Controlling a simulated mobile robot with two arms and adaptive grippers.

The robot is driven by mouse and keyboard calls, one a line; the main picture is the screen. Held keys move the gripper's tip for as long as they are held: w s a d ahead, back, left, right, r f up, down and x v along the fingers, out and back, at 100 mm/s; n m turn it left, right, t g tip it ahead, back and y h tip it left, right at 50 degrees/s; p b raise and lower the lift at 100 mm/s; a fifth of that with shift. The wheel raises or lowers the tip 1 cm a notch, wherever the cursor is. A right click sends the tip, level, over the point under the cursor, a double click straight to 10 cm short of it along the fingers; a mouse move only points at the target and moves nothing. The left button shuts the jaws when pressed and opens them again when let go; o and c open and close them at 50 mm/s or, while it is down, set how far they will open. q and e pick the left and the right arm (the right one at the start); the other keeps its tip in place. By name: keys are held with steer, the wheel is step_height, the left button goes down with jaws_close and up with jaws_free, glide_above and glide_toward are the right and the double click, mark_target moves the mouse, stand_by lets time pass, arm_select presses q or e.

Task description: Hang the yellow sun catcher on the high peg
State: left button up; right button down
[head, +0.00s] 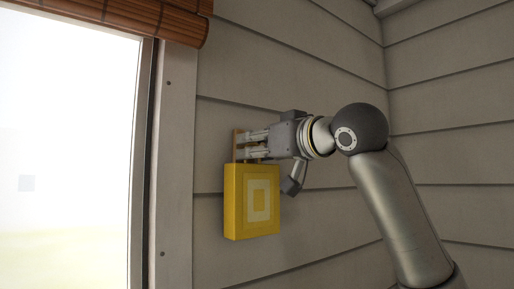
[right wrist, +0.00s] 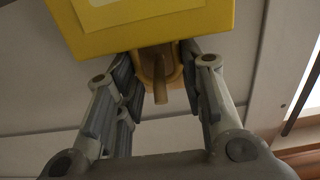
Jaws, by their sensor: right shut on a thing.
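The yellow sun catcher (head: 252,202), a square block with a paler square pattern, hangs upright below my right gripper (head: 242,146), close to the grey wall. My right gripper is shut on its top part. In the right wrist view the yellow body (right wrist: 140,28) is at the top, and the fingertips (right wrist: 164,78) close from both sides on a tan piece above it. A wooden peg (right wrist: 162,84) shows between the fingers, in line with the tan piece; I cannot tell whether the piece is around it. In the head view the gripper mostly hides the peg. My left gripper is out of view.
A bright window (head: 70,150) with a pale frame (head: 174,170) is just left of the sun catcher. A rolled wooden blind (head: 150,18) hangs above the window. The plank wall (head: 300,60) is bare above and right, up to the corner.

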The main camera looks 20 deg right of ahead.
steer(key=c, duration=0.9)
jaws_free()
steer(key=v, duration=1.2)
